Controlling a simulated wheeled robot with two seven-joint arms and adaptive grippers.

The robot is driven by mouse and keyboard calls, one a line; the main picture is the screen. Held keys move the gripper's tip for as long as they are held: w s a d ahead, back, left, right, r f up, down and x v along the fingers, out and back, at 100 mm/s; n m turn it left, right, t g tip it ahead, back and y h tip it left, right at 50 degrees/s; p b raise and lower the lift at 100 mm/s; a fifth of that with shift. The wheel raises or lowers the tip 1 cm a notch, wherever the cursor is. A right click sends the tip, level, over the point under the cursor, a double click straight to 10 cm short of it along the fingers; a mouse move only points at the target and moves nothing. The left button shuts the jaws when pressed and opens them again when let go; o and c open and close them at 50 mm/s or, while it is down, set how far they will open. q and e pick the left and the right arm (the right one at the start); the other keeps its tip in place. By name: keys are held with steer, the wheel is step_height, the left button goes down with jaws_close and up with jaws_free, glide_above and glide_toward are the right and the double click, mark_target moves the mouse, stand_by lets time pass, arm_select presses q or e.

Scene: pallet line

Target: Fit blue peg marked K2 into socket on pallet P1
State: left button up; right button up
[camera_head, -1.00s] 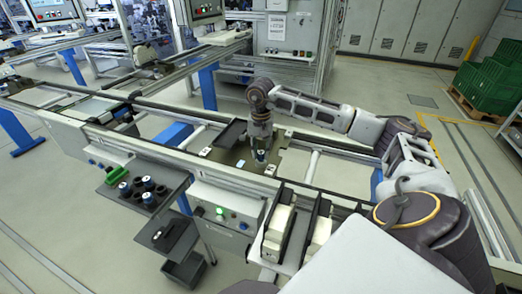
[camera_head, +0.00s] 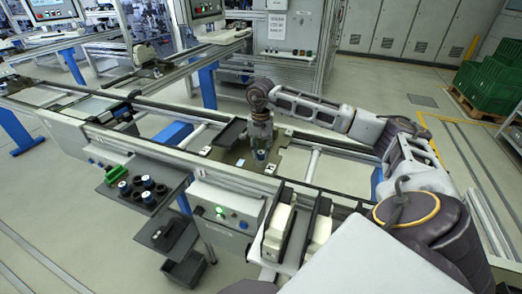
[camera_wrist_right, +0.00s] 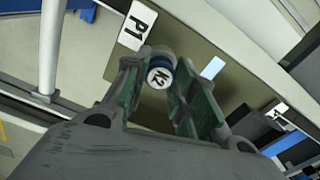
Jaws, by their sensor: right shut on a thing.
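My right gripper (camera_head: 261,155) is over pallet P1 on the conveyor line, pointing down. In the right wrist view its two green-padded fingers (camera_wrist_right: 160,95) are shut on the blue peg K2 (camera_wrist_right: 160,76), whose pale top marked K2 faces the camera. The pallet (camera_head: 229,158) is an olive-brown plate; it also shows in the right wrist view (camera_wrist_right: 207,50) with a white P1 label (camera_wrist_right: 138,25). The socket is hidden under the peg and gripper. I cannot tell whether the peg's lower end is inside it. My left gripper is not in view.
A dark tray (camera_head: 229,134) lies beside the gripper on the line. A side shelf (camera_head: 143,190) at the left front holds several dark and blue-topped pegs and a green item. Black holders with pale blocks (camera_head: 279,228) stand at the front. Green crates (camera_head: 490,82) are far right.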

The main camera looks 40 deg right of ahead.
steer(key=shift+r, duration=0.1)
steer(key=o, duration=1.5)
steer(key=shift+r, duration=0.15)
steer(key=shift+r+p, duration=2.2)
steer(key=shift+r, duration=1.15)
